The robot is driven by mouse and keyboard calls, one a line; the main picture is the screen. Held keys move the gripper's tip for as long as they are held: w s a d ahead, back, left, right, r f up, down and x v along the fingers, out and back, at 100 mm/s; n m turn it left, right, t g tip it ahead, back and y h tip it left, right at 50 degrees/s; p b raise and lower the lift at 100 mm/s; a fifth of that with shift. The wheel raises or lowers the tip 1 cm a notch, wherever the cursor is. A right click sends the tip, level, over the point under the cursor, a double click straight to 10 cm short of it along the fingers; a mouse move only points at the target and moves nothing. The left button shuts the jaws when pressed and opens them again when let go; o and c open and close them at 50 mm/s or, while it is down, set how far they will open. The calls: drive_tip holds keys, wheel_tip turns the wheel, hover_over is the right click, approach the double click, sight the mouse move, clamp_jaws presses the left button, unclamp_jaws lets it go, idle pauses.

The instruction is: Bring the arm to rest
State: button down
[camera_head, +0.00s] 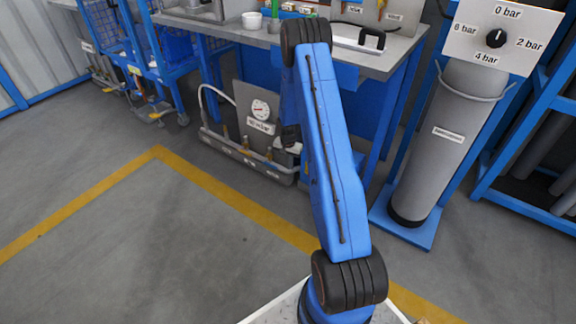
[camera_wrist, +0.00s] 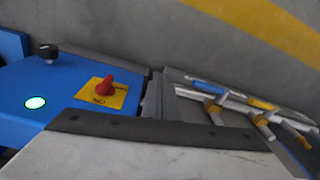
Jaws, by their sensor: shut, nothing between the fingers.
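My blue arm (camera_head: 328,160) stands up in the middle of the head view, its dark upper joint level with the workbench. The forearm folds down behind the upper link, and the gripper itself is hidden there.
The workbench (camera_head: 240,34) holds a white cup (camera_head: 252,20) and a black-handled item. A grey cylinder (camera_head: 445,145) stands right, beside a blue rack. The left floor is clear.

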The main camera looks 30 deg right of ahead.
drive_tip(key=s+a+r+n+t, duration=0.15)
drive_tip(key=s+a+r, duration=0.3)
drive_tip(key=r, duration=0.75)
drive_tip(key=s+a+r+n, duration=0.25)
drive_tip(key=a+r, duration=0.35)
drive_tip(key=r, duration=0.7)
drive_tip(key=s+a+r+n, duration=0.1)
drive_tip(key=s+a+r, duration=0.4)
drive_tip(key=r, duration=0.7)
drive_tip(key=s+a+r+n+t, duration=0.25)
drive_tip(key=s+a+r, duration=0.55)
drive_tip(key=s+r, duration=0.45)
drive_tip(key=s+a+n, duration=0.2)
drive_tip(key=s, duration=0.7)
drive_tip(key=s+a+n, duration=0.2)
drive_tip(key=s+a, duration=0.1)
drive_tip(key=s, duration=0.7)
drive_tip(key=shift+y, duration=0.3)
